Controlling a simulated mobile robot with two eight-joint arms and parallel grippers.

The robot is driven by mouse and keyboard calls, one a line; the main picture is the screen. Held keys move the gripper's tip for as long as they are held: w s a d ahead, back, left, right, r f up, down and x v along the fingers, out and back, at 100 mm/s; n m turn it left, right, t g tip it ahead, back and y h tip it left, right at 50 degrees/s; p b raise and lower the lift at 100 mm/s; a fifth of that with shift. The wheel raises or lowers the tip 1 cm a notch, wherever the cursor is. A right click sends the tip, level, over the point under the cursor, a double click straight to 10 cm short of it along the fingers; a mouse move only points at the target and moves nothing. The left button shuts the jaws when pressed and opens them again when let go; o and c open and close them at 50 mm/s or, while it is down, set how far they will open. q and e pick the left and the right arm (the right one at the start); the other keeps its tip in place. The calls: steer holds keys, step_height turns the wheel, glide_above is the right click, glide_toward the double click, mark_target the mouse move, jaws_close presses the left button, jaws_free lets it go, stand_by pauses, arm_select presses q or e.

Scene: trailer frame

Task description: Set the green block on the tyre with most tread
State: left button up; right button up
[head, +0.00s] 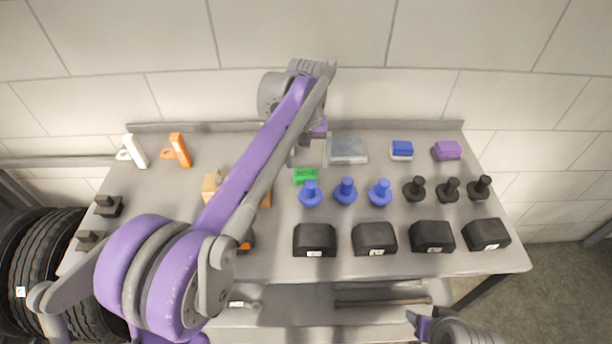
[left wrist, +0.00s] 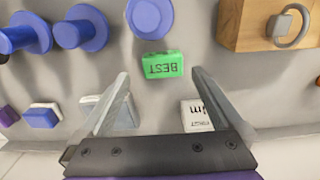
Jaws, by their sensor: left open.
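The green block (head: 305,177) lies on the grey bench, behind the blue knobbed pieces. In the left wrist view the green block (left wrist: 163,65) shows the word BEST upside down. My left gripper (head: 308,150) is over the bench near the block, partly hidden by its own arm. In the left wrist view my left gripper (left wrist: 160,78) is open, with the block just beyond and between its fingertips, not held. Black tyres (head: 40,255) stand at the far left beside the bench; one bears a small white label. My right gripper (head: 425,322) is partly in view at the bottom right.
Blue knobbed pieces (head: 345,190) and black ones (head: 448,190) stand in a row, with black boxes (head: 375,238) in front. A white lettered block (left wrist: 196,115) and wooden block (left wrist: 255,25) flank the green block. A grey box (head: 348,150) stands behind.

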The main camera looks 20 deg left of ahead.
mark_target(306, 173)
arm_select(q)
steer(key=shift+w+a+f, duration=0.1)
steer(key=shift+a+f, duration=0.05)
steer(key=shift+f, duration=1.4)
steer(key=shift+w+a+f, duration=0.1)
steer(key=shift+f, duration=1.4)
steer(key=c, duration=1.3)
